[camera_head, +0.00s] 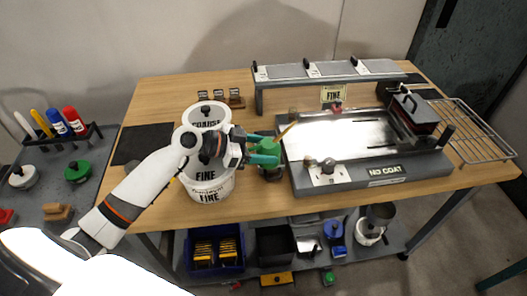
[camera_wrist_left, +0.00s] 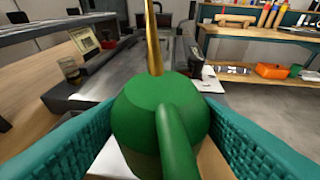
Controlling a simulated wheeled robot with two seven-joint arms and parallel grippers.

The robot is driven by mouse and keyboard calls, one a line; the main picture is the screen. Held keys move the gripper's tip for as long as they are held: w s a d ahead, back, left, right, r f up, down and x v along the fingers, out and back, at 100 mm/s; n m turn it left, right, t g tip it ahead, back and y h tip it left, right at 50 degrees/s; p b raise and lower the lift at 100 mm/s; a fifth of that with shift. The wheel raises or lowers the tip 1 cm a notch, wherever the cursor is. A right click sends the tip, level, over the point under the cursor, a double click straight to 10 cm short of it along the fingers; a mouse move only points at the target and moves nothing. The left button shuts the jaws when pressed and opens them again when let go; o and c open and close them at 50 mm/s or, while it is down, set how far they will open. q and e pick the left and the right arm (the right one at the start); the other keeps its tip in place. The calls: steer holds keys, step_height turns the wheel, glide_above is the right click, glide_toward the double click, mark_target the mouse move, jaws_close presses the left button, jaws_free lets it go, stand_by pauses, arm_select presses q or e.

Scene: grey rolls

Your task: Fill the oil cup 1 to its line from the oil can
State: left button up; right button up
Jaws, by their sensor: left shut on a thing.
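A green oil can (camera_head: 270,169) with a thin brass spout (camera_head: 287,131) is at the left front end of the grey machine in the head view. My left gripper (camera_head: 266,151) is shut on it. In the left wrist view the can (camera_wrist_left: 135,105) fills the space between the two teal fingers, and its spout (camera_wrist_left: 153,40) points up and away. Two small round cup-like fittings (camera_head: 310,162) (camera_head: 328,165) sit on a white plate on the machine's front left. I cannot tell which is oil cup 1, nor see its line or oil level. My right gripper is not in view.
The grey machine (camera_head: 395,178) reads "NO COAT" and has a raised shelf (camera_head: 308,73) behind. White buckets (camera_head: 208,188) marked "FINE" stand left of the can, close to my arm. A wire rack (camera_head: 475,135) is at right.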

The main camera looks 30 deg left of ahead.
arm_select(q)
steer(key=shift+w+a+f+m+g+h, duration=0.2)
steer(key=shift+w+m+g+h, duration=0.2)
steer(key=shift+m+g, duration=0.15)
steer(key=shift+w+a+f+m+g+h, duration=0.2)
steer(key=shift+w+m+g+h, duration=0.15)
steer(key=shift+m+g, duration=0.15)
steer(key=shift+w+a+f+m+g, duration=0.1)
steer(key=shift+w+a+m+g, duration=0.1)
steer(key=shift+m+g, duration=0.25)
steer(key=shift+w+h, duration=0.1)
steer(key=shift+h, duration=0.25)
